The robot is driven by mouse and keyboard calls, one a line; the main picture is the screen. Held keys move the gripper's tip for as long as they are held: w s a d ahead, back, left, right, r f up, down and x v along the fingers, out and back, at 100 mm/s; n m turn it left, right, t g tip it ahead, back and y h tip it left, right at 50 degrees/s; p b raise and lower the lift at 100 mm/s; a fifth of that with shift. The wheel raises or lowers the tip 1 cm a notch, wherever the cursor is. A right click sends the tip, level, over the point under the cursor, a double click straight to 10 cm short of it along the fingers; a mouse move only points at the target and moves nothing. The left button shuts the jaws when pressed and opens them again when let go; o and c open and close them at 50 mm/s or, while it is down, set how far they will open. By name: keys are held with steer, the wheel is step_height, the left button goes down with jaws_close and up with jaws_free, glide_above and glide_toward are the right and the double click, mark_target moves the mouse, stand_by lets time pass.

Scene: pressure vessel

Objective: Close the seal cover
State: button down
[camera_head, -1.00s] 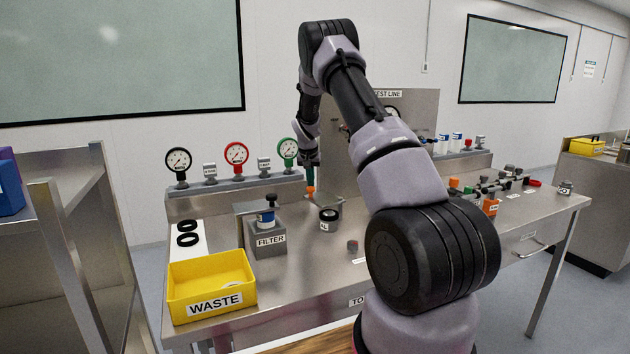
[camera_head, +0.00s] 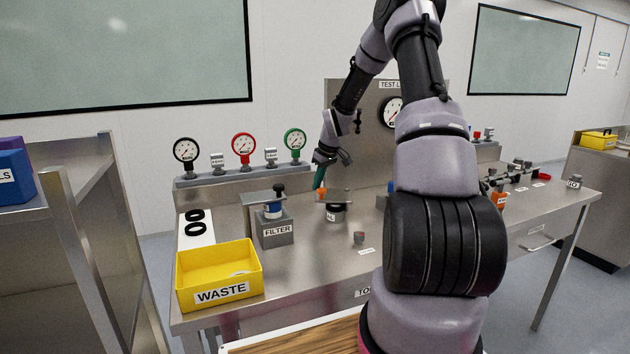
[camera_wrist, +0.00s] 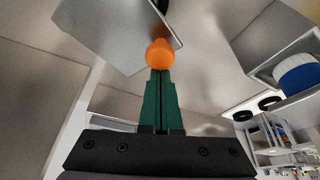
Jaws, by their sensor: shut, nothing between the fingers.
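The seal cover, a flat grey metal plate (camera_head: 338,195), is above and partly over a dark round seal holder (camera_head: 335,214), whose label is partly hidden. An orange knob (camera_head: 320,191) is at the plate's left end. In the wrist view the plate (camera_wrist: 115,32) is at the top, with the orange knob (camera_wrist: 160,52) at its edge. My gripper (camera_head: 320,182) has green fingers, shut and empty, pointing down to the knob. In the wrist view its tips (camera_wrist: 160,72) meet or nearly meet the knob; contact is not clear.
The filter block (camera_head: 277,230) stands left of the seal holder with a blue-banded part and a metal plate. A yellow waste bin (camera_head: 218,273) is at the front left. Gauges (camera_head: 243,147) line the rear ledge. The bench right of the holder is partly hidden by my arm.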

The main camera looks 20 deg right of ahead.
mark_target(322, 193)
steer(key=s+n, duration=0.1)
steer(key=s, duration=0.1)
steer(key=s+d+n+y, duration=0.1)
steer(key=n, duration=0.1)
steer(key=shift+s+g, duration=0.3)
steer(key=shift+s, duration=0.05)
steer(key=shift+s+d, duration=0.3)
steer(key=shift+s, duration=0.25)
steer(key=w+a, duration=0.1)
steer(key=w+a+r, duration=0.1)
steer(key=a, duration=0.1)
steer(key=shift+w, duration=0.4)
steer(key=v, duration=1)
steer(key=shift+d, duration=0.2)
